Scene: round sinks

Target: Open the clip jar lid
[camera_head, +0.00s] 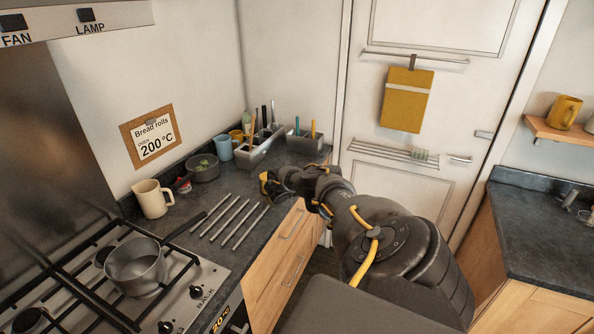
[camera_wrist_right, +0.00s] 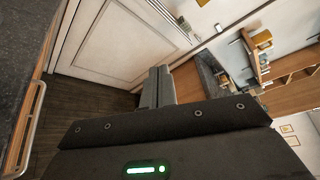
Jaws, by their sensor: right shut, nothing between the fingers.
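I cannot make out a clip jar in either view. My right arm reaches in from the lower right of the head view, and its end (camera_head: 272,187) is above the front edge of the counter. My right gripper (camera_wrist_right: 156,88) shows in the right wrist view. Its two fingers are together, with nothing between them. They face the white door and open floor. My left gripper is in neither view.
The dark counter (camera_head: 197,207) carries a cream jug (camera_head: 153,199), a grey pan (camera_head: 203,168), a blue mug (camera_head: 222,148), metal rods (camera_head: 228,217) and grey utensil holders (camera_head: 263,150). A saucepan (camera_head: 138,268) stands on the gas hob. Another counter (camera_head: 540,225) is at the right.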

